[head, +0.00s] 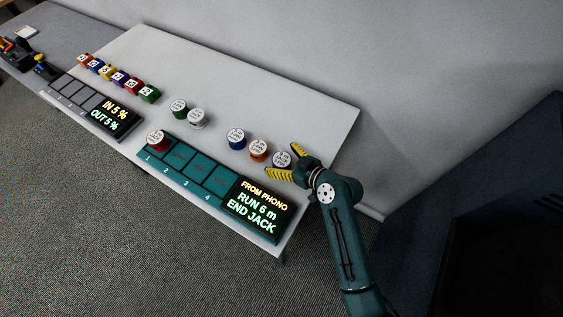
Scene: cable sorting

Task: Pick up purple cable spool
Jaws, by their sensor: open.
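The purple spool (281,161) has a white labelled top and a dark bluish-purple side. It stands upright at the right end of the row of spools on the white table. My gripper (280,160) is open, with its yellow fingers on either side of this spool in the picture. I cannot tell whether the fingers touch it or how far above the table they are. Part of the spool's side is hidden by the near finger.
An orange spool (259,148) stands close left of it, then a blue spool (236,138). White (197,117) and green (179,108) spools are further left. A red spool (157,138) sits in slot 1 of the teal tray (222,181). Several small coloured blocks stand far left.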

